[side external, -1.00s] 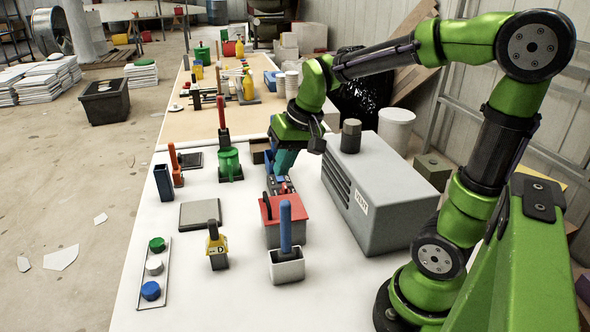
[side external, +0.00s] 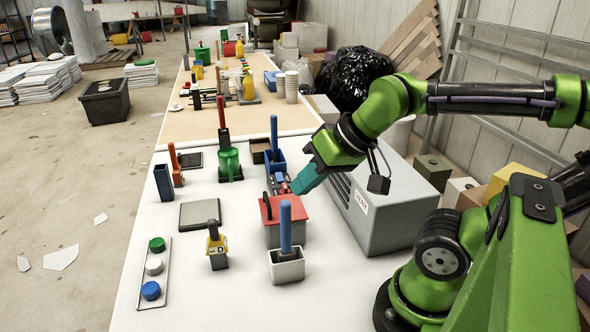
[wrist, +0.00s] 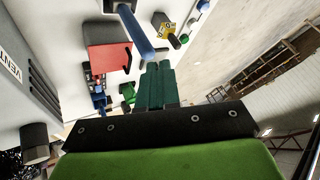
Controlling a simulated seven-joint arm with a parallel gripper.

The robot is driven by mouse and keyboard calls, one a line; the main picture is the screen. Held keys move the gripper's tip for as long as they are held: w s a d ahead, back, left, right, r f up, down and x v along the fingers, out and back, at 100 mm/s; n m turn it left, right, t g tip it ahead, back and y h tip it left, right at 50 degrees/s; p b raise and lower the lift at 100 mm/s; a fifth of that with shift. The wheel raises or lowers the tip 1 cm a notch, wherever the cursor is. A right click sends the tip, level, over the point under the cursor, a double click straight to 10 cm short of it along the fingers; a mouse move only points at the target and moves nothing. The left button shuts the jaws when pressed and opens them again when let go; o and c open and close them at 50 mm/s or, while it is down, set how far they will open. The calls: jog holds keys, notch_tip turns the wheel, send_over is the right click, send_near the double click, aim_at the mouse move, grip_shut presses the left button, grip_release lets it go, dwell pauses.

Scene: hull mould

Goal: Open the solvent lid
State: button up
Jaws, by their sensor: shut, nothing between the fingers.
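A grey box (side external: 285,235) with a red lid (side external: 287,207) stands on the white table, and I take it to be the solvent box. The lid lies flat across its top, with a black handle-like part at its left edge. The lid also shows at upper left in the wrist view (wrist: 110,60). My gripper (side external: 296,189) has teal fingers, closed together and empty. They point down and left near the lid's back right edge in the side view. Whether they touch the lid cannot be told. The fingers also show in the wrist view (wrist: 158,66).
A blue post in a white holder (side external: 287,268) stands just in front of the box. Another blue-handled item (side external: 274,160) stands behind it. A grey VENT housing (side external: 385,215) is close on the right. A yellow D-tagged piece (side external: 217,247) is to the left, with clear table between.

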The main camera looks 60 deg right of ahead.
jog(key=shift+o, duration=1.1)
jog(key=shift+d+f, duration=0.1)
jog(key=shift+f, duration=0.1)
jog(key=o, duration=0.3)
jog(key=w+d+m+g, duration=0.1)
jog(key=w+d, duration=0.2)
jog(key=w, duration=0.1)
jog(key=w+d+r+m+g, duration=0.1)
jog(key=w+d+g, duration=0.1)
jog(key=w+d, duration=0.1)
jog(key=w+d+m+g, duration=0.1)
jog(key=w+d, duration=0.3)
jog(key=shift+w+r+m+h, duration=0.3)
jog(key=shift+r+m+h, duration=0.1)
jog(key=shift+o, duration=0.2)
jog(key=shift+m+g, duration=0.6)
jog(key=shift+g, duration=0.2)
jog(key=w+f, duration=0.1)
jog(key=f, duration=0.3)
jog(key=w+f, duration=0.1)
jog(key=f, duration=0.4)
jog(key=w+f, duration=0.1)
jog(key=f, duration=0.4)
jog(key=shift+w+a, duration=0.3)
jog(key=shift+a, duration=0.1)
jog(key=shift+c, duration=0.3)
grip_shut()
